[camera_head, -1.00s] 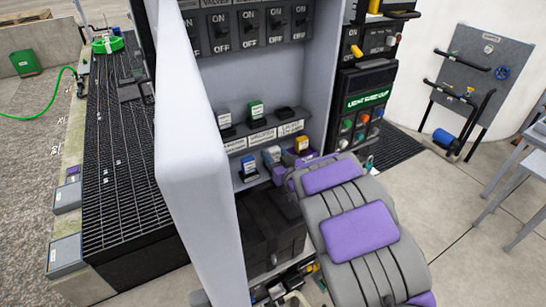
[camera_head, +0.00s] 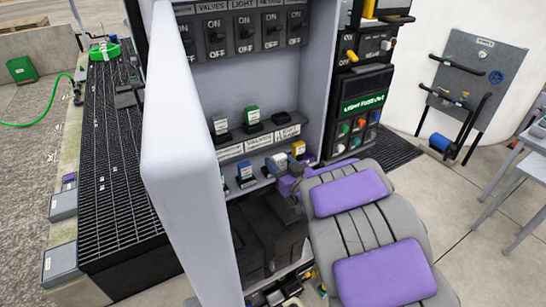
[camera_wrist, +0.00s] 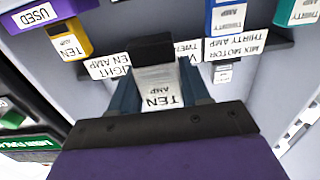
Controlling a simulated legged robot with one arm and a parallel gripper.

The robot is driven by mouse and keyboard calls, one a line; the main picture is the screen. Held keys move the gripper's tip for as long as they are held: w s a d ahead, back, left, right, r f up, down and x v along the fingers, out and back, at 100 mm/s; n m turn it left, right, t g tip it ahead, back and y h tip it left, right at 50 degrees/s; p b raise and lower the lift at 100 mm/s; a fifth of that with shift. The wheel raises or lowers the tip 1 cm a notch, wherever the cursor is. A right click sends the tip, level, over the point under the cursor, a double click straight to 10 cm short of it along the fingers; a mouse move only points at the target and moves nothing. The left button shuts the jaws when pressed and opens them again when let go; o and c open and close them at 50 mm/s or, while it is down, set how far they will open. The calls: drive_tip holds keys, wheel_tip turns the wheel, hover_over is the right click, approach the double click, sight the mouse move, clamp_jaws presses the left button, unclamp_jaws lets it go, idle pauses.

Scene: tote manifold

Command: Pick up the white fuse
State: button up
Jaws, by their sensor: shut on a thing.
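The white fuse (camera_wrist: 158,85) is between my gripper's two blue-grey fingers (camera_wrist: 165,98) in the wrist view. Its label reads TEN, and a black block shows at its far end. My gripper is shut on it. In the head view my purple-grey gripper (camera_head: 287,181) is at the lower fuse shelf, between a blue fuse (camera_head: 246,172) and a yellow fuse (camera_head: 298,150). I cannot tell whether the held fuse is clear of its socket. Another whitish fuse (camera_head: 221,126) stands on the upper shelf.
The cabinet's white side wall (camera_head: 185,170) stands close on the left. A switch row (camera_head: 243,35) is above; dark boxes (camera_head: 268,235) are below.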

sight(281, 165)
drive_tip(key=shift+v, duration=0.85)
drive_tip(key=shift+s+d+b, duration=0.35)
drive_tip(key=shift+s+b, duration=0.2)
drive_tip(key=shift+b, duration=0.55)
drive_tip(key=shift+s+d+b, duration=0.2)
drive_tip(key=shift+s+b, duration=0.45)
drive_tip(key=shift+b, duration=0.3)
drive_tip(key=s+b, duration=0.1)
drive_tip(key=b, duration=0.2)
drive_tip(key=shift+d, duration=0.4)
drive_tip(key=shift+s+d+r+b, duration=0.2)
drive_tip(key=shift+s+b, duration=0.4)
drive_tip(key=shift+b, duration=0.65)
drive_tip(key=b+v, duration=0.2)
drive_tip(key=b, duration=0.1)
drive_tip(key=shift+s+r, duration=0.2)
drive_tip(key=shift+s, duration=0.15)
drive_tip(key=shift+r, duration=0.1)
